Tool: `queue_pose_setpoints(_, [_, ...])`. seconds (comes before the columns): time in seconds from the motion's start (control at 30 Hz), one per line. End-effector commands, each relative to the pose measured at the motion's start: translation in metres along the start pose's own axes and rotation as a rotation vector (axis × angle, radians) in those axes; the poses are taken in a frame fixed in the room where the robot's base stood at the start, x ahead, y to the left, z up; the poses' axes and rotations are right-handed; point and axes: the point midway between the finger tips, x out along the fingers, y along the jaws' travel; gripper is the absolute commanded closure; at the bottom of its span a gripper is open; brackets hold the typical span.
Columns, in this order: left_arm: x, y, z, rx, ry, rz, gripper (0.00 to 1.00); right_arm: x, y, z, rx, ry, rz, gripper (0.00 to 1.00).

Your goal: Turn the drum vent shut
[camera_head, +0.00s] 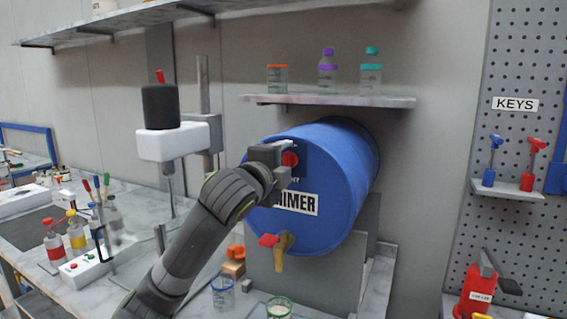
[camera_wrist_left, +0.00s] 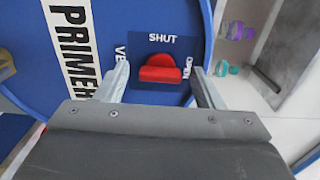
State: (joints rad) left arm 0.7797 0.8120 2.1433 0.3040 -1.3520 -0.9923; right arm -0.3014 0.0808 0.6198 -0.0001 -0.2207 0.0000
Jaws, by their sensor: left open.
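The blue drum (camera_head: 335,180) lies on its side on a stand, with a PRIMER label on its end. The red vent knob (camera_wrist_left: 160,73) sits on a dark blue plate on that end; its top also shows in the head view (camera_head: 290,158). In the left wrist view SHUT is above the knob, OPEN is to its right and a partly hidden word is at its left. The knob's bar lies crosswise, in line with OPEN. My left gripper (camera_head: 284,163) is open, one finger on each side of the knob, with gaps visible. My right gripper is out of view.
A brass tap with red handle (camera_head: 277,241) is low on the drum, above cups (camera_head: 223,292). A shelf (camera_head: 330,101) with bottles hangs above the drum. A white stirrer (camera_head: 172,143) and bottles stand left. A pegboard (camera_head: 520,150) is at right.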

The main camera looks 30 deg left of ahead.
Motion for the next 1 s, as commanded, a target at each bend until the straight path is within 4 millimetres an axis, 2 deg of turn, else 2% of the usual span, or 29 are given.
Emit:
queue_pose_setpoints(0.17, [0.000,0.000,0.000,0.000,0.000,-0.001,0.40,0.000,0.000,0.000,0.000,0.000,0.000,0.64])
queue_pose_setpoints(0.5, [0.000,0.000,0.000,0.000,0.000,0.000,0.83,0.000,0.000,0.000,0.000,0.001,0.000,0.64])
queue_pose_setpoints(0.77, [0.000,-0.001,0.000,-0.027,0.000,0.000,0.83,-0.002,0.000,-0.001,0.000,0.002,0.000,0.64])
queue_pose_setpoints(1.0, [0.000,-0.002,0.000,-0.146,0.001,0.000,0.83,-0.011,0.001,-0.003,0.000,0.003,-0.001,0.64])
